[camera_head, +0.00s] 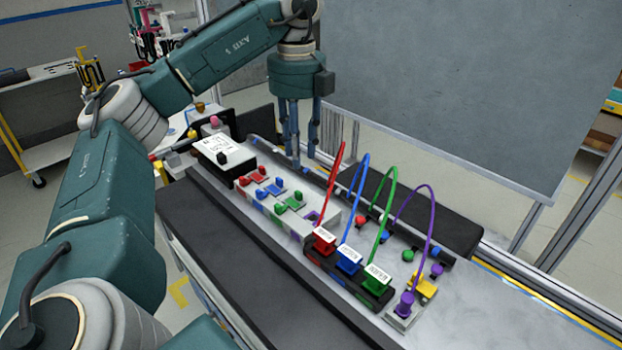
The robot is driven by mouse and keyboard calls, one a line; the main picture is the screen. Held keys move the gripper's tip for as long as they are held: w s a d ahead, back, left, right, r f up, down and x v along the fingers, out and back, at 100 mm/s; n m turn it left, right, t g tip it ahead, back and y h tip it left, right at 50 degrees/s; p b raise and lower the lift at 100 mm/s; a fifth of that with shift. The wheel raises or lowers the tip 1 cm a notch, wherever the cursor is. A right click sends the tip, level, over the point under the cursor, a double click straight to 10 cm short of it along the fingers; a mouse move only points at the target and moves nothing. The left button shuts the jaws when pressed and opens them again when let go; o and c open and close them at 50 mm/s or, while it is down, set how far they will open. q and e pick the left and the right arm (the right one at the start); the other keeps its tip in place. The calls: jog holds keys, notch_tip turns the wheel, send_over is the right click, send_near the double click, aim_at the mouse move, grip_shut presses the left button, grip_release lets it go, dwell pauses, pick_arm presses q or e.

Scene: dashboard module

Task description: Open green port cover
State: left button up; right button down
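Small green pieces (290,203) stand on the white dashboard module, between the blue pieces and a purple one; I take them to be the green port cover, but they are too small to tell whether it is open. My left gripper (304,160) points down above the back edge of the module, behind and a little above the green pieces. Its fingers are apart with nothing visible between them, and it does not touch the green pieces. My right gripper is not in view.
Red (323,241), blue (348,261) and green (376,281) plugs with looping cables stand right of the pieces. A purple plug (404,305) stands farther right. A white labelled box (222,152) is at the left end. The bench's right end is fairly clear.

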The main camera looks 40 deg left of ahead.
pick_arm(q)
send_over(298, 192)
jog(key=f, duration=0.4)
jog(key=shift+s+f, duration=0.2)
jog(key=f, duration=0.2)
jog(key=f+p, duration=0.1)
jog(key=f, duration=0.1)
jog(key=shift+w, duration=0.25)
jog(key=shift+f, duration=0.75)
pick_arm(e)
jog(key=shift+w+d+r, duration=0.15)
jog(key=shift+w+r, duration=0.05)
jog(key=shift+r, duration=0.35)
